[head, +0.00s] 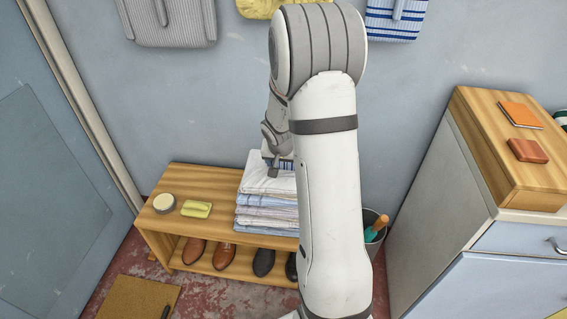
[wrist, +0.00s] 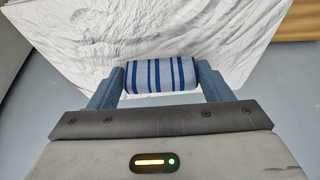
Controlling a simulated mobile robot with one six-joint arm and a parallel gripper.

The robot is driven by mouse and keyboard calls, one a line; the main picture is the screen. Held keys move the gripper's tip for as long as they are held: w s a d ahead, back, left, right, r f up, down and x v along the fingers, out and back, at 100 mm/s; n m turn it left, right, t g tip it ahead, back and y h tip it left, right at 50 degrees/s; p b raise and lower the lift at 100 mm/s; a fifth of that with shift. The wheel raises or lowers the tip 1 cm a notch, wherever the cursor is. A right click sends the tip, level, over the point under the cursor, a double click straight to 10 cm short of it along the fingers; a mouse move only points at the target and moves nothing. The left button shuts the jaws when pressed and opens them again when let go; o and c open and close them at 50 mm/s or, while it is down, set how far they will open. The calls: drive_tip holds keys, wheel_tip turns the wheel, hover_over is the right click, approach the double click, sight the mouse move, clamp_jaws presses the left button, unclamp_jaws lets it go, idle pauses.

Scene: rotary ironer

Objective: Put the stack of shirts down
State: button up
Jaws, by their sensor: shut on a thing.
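The stack of shirts (head: 262,212), folded in white and pale blue, is at the right part of the wooden bench (head: 177,227). I cannot tell whether its underside touches the bench top. My gripper (head: 281,168) is at the top of the stack, partly hidden by my arm. In the wrist view my gripper (wrist: 160,77) is shut on a blue-and-white striped roll (wrist: 160,75) at the top of the stack. The white top shirt (wrist: 150,35) spreads out behind the roll. My arm hides the right side of the stack in the head view.
A round tin (head: 164,203) and a yellow-green bar (head: 197,209) lie on the bench's left part. Shoes (head: 224,256) stand on its lower shelf. A bucket (head: 373,228) is right of the bench, then a cabinet (head: 440,200). Cloth items (head: 168,20) hang on the wall.

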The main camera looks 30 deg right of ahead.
drive_tip(key=shift+w, duration=0.1)
drive_tip(key=o, duration=2)
drive_tip(key=shift+f, duration=0.1)
drive_tip(key=shift+o, duration=0.2)
drive_tip(key=shift+r, duration=0.3)
drive_tip(key=p+v, duration=0.2)
drive_tip(key=v, duration=0.9)
drive_tip(key=s+a+r+n+g+y, duration=0.1)
drive_tip(key=s+a+r+n, duration=0.2)
drive_tip(key=s+a, duration=0.3)
drive_tip(key=s+a+r+n+y, duration=0.1)
drive_tip(key=s+a+r+n, duration=0.2)
drive_tip(key=s+a, duration=0.4)
drive_tip(key=s+r, duration=0.1)
drive_tip(key=s, duration=0.8)
drive_tip(key=shift+r+n+g, duration=0.3)
drive_tip(key=shift+n+g, duration=0.1)
